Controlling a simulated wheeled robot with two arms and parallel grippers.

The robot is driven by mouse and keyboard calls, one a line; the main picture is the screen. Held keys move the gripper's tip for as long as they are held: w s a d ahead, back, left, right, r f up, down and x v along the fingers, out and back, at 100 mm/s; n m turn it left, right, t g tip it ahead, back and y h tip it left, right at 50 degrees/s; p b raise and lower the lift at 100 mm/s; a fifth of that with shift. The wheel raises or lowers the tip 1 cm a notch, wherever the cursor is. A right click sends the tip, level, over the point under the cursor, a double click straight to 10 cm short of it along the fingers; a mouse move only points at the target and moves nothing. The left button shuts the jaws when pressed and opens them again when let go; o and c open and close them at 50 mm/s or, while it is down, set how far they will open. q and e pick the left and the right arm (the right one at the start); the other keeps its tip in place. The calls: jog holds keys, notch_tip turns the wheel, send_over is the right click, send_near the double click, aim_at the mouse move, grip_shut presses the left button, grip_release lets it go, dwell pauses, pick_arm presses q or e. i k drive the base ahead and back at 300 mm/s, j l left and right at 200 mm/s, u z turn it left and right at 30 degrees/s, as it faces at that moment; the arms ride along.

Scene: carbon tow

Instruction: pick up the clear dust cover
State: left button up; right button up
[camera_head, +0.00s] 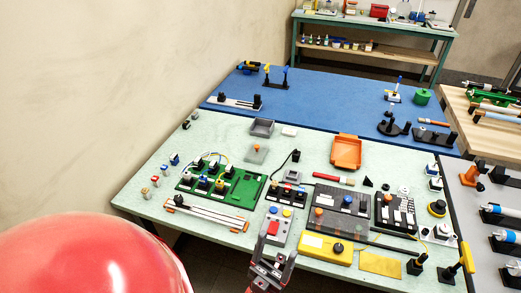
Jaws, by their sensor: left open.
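What looks like the clear dust cover (255,154) is a small see-through grey square piece with an orange-brown knob on top. It sits on the pale green table, behind the green circuit board. My left gripper (277,251) is at the bottom middle, at the near edge of the table, in front of a grey box with coloured buttons. Its jaws are apart, with nothing seen between them. It is well short of the cover, which lies farther back and slightly left. My right gripper is not in view.
A grey open tray (262,127) and a small white block (289,131) stand just behind the cover. The green circuit board (222,184), button box (275,228), dark panel (340,212) and yellow box (326,248) crowd the near side. An orange tray (346,151) is to the right.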

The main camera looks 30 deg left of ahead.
aim_at(256, 153)
jog(key=u, duration=1.4)
